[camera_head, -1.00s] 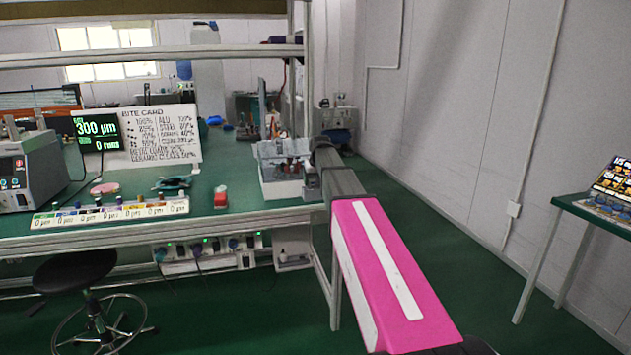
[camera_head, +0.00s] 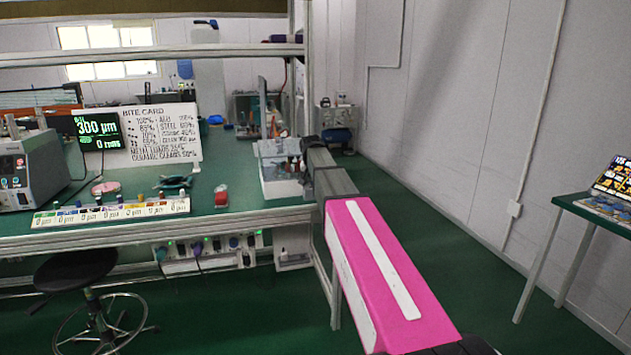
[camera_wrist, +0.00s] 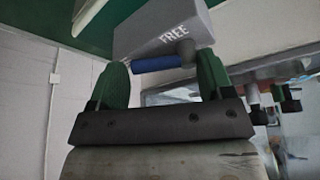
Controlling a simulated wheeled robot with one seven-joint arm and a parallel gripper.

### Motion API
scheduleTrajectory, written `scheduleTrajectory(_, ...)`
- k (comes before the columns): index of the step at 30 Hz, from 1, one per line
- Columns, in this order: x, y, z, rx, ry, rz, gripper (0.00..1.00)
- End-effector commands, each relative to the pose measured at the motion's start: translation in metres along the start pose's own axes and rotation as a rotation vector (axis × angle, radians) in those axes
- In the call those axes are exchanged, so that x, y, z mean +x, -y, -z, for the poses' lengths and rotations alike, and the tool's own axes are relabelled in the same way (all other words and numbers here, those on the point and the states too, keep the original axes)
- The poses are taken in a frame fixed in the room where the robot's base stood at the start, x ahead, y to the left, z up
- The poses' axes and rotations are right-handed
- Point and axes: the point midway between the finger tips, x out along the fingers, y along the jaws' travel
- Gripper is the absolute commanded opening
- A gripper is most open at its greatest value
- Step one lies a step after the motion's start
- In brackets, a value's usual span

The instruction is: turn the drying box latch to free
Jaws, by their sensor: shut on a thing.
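In the wrist view a grey box-shaped block (camera_wrist: 150,30) carries the word FREE in white letters. A blue bar-shaped latch handle (camera_wrist: 157,63) sticks out beside the lettering, joined to a dark grey pivot (camera_wrist: 186,50). My gripper (camera_wrist: 163,72) has its two green fingers at either end of the blue bar and is shut on it. In the head view my arm reaches to the right end of the bench, and the latch and fingertips cannot be made out there.
A white bin (camera_head: 283,180) stands at the right end of the green bench (camera_head: 240,205). A red-topped item (camera_head: 221,196), a label strip (camera_head: 110,212) and a bite card (camera_head: 160,135) are to its left. A stool (camera_head: 85,275) stands in front.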

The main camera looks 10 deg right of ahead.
Motion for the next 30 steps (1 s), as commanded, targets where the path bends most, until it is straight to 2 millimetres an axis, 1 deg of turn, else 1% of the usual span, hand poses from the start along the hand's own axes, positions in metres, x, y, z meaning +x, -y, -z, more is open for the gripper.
scheduleTrajectory(6,-0.0007,-0.0002,-0.0010,0.037,0.000,-0.018,0.50)
scheduleTrajectory(17,-0.0007,-0.0005,-0.0012,0.040,0.000,-0.019,0.50)
scheduleTrajectory(18,-0.0007,-0.0005,-0.0012,0.040,0.000,-0.019,0.80)
scheduleTrajectory(20,-0.0007,-0.0005,-0.0011,0.040,0.000,-0.019,0.99)
scheduleTrajectory(30,-0.0003,0.0016,-0.0003,0.035,0.000,-0.011,0.99)
